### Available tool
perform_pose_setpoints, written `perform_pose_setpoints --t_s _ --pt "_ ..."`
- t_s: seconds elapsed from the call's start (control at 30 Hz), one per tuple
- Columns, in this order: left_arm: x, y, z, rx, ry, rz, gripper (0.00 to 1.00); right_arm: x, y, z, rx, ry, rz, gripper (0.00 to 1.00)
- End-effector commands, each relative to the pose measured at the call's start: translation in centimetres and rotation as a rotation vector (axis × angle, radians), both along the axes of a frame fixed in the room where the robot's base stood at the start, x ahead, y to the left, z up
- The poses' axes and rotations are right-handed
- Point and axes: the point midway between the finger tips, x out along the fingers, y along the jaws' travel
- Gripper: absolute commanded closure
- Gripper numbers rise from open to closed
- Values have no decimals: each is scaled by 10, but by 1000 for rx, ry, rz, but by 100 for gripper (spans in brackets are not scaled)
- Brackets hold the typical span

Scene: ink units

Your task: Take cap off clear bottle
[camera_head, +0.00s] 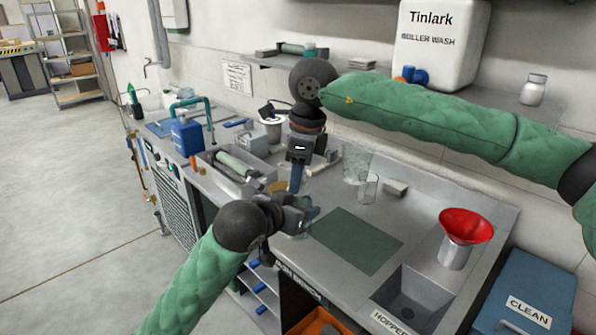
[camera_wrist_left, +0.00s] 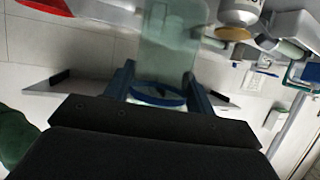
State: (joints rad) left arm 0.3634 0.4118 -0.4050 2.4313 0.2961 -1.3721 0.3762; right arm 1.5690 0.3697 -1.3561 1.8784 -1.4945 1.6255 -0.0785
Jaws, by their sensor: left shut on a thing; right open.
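My left gripper (camera_head: 302,212) is low over the bench, left of the dark green mat, and shut on the clear bottle. In the left wrist view the bottle (camera_wrist_left: 172,45) is a see-through greenish body between the fingers (camera_wrist_left: 158,92). A blue ring shows around it at finger level; I cannot tell whether this is part of the bottle. In the head view the bottle is mostly hidden by the gripper. My right gripper (camera_head: 297,178) points down just above and behind the left one, open. I cannot make out the cap in either view.
The dark green mat (camera_head: 356,240) is bare. A red funnel (camera_head: 466,226) and a hopper opening (camera_head: 412,298) are to the right. A grey tray (camera_head: 222,172) and blue can (camera_head: 187,136) are left.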

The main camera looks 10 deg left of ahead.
Motion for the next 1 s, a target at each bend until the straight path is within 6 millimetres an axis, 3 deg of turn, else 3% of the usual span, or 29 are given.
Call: perform_pose_setpoints --t_s 0.03,0.17,1.0 --pt "0 0 1 -1 -2 0 98 0 0 0 0 0 0 64" --pt "0 0 1 0 -1 0 98 0 0 0 0 0 0 88" --pt "0 0 1 -1 -2 0 98 0 0 8 0 -1 0 89"
